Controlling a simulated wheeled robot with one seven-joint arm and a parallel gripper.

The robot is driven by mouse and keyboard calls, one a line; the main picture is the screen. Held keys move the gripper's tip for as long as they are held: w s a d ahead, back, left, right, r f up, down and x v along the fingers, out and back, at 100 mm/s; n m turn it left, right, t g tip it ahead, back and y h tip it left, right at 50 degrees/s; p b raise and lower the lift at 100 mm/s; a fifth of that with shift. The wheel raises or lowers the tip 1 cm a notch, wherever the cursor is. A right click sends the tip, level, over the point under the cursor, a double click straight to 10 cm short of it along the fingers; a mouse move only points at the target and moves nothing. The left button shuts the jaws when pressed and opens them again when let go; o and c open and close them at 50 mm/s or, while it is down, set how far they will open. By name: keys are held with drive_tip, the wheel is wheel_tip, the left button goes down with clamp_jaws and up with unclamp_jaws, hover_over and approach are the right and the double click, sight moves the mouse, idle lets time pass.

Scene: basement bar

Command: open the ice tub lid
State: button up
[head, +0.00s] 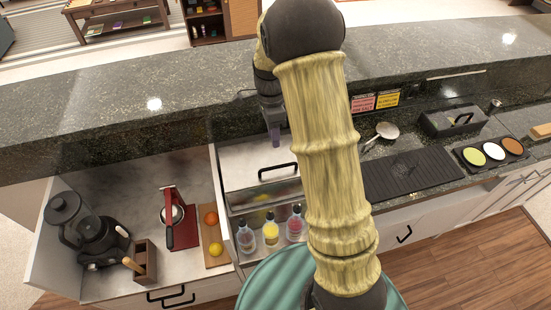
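The ice tub's pale lid (245,160) lies in the counter section left of my arm, with a black bar handle (278,170) near its front edge. The lid looks flat and closed. My gripper (275,140) points down above the back part of the lid, behind the handle and apart from it. Its fingers are small and dark here, and their gap cannot be made out. I see nothing held in it. My arm hides the right side of the tub.
Bottles with clear, yellow (270,234) and pink liquid stand in a rail in front of the tub. A red citrus press (170,220), a board with fruit and a blender (88,232) stand to the left. A raised stone ledge (130,110) runs behind. A black mat (412,174) lies right.

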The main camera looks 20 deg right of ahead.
drive_tip(key=p, duration=0.2)
hover_over(276, 160)
drive_tip(key=s+a, duration=0.1)
drive_tip(key=s, duration=0.4)
drive_tip(key=f, duration=1)
drive_tip(key=shift+w+a, duration=0.2)
clamp_jaws()
